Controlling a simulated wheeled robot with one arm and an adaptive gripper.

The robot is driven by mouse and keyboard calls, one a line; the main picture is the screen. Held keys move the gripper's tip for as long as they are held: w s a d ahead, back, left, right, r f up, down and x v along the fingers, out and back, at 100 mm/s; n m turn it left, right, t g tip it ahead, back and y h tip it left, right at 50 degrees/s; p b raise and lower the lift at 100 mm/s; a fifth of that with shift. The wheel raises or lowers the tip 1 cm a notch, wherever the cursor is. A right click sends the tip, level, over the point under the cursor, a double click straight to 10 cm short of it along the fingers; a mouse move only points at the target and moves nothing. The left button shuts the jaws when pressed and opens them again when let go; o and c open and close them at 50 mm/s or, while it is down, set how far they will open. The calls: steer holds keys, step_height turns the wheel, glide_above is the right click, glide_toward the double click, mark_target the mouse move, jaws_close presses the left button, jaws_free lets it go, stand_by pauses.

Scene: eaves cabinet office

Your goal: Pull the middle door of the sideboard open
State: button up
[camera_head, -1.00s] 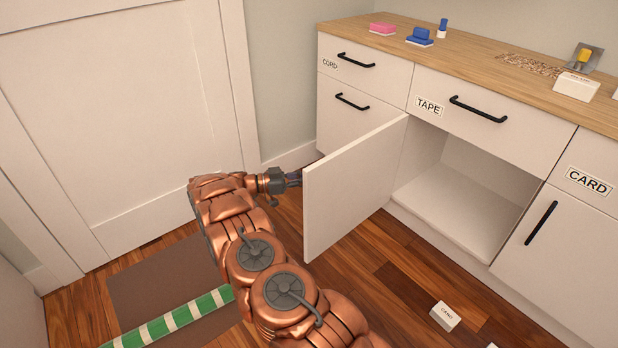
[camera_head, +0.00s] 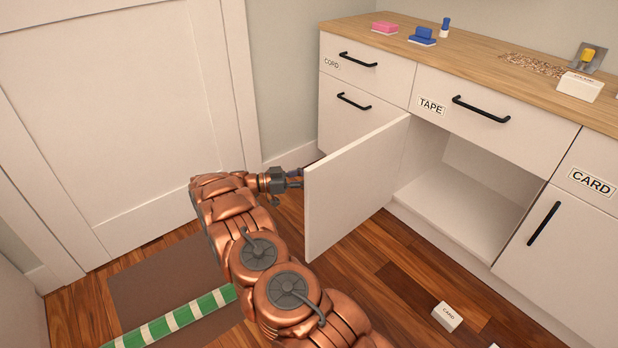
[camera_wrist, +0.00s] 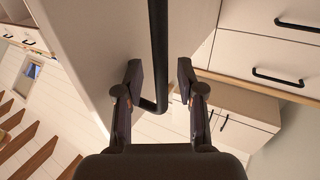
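The sideboard's middle door (camera_head: 350,190) is a white panel under the TAPE drawer (camera_head: 485,120). It stands wide open, swung out to the left, and the empty cupboard (camera_head: 465,205) behind it shows. My gripper (camera_head: 297,178) is at the door's outer face, near its free edge; the door partly hides the fingertips in the head view. In the wrist view, the door's black bar handle (camera_wrist: 158,50) runs between the two fingers of my gripper (camera_wrist: 160,82). The fingers are apart, with visible gaps beside the bar, so the gripper is open around the handle.
A small white CARD box (camera_head: 446,316) lies on the wooden floor. A dark mat (camera_head: 165,285) with a green-and-white striped strip (camera_head: 180,318) lies left of my arm. A closed white room door (camera_head: 110,110) stands at the left. The wooden worktop (camera_head: 470,60) carries small items.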

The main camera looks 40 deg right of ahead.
steer(key=v, duration=0.7)
steer(key=shift+w+a, duration=0.2)
steer(key=shift+a, duration=0.05)
steer(key=shift+r, duration=0.1)
